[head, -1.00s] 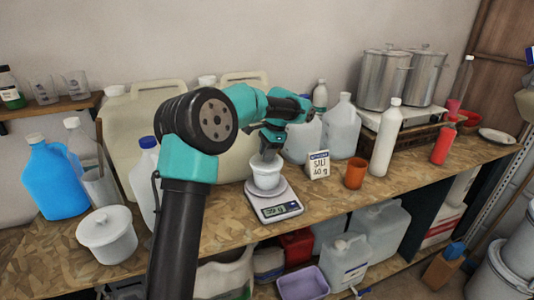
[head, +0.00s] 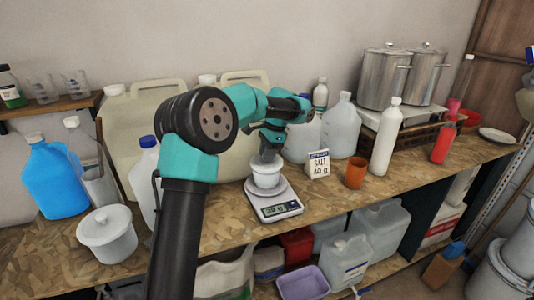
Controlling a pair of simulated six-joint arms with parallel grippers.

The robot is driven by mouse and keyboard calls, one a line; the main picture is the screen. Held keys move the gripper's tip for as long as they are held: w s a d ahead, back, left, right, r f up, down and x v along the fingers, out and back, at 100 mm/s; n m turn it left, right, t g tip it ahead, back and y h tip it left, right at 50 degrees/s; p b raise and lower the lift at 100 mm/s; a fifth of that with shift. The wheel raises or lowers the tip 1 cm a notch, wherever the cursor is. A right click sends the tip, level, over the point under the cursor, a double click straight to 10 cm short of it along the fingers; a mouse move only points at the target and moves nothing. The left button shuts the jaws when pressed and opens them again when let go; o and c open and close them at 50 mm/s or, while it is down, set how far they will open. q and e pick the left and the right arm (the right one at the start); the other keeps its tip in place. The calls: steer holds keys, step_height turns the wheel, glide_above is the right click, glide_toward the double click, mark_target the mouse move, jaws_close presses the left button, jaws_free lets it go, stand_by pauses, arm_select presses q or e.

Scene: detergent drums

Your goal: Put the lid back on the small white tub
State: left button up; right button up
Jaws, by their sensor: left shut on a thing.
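The small white tub (head: 266,180) stands upright on a kitchen scale (head: 275,207) on the bench. My left gripper (head: 268,156) points down right at the top of the tub. It is shut on the white lid (head: 263,165), which sits at the tub's mouth. The fingers hide part of the lid, so I cannot tell whether it is fully seated. My right gripper is not in view.
A larger white lidded tub (head: 107,235) stands at the bench's front left. A salt card (head: 319,164) and an orange-brown cup (head: 355,172) stand right of the scale. Jugs and canisters crowd behind. The bench front right of the scale is clear.

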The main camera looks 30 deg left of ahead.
arm_select(q)
steer(key=o, duration=0.9)
steer(key=shift+o, duration=0.7)
steer(key=o, duration=0.4)
steer(key=shift+r, duration=0.15)
steer(key=shift+r, duration=3.35)
jaws_close()
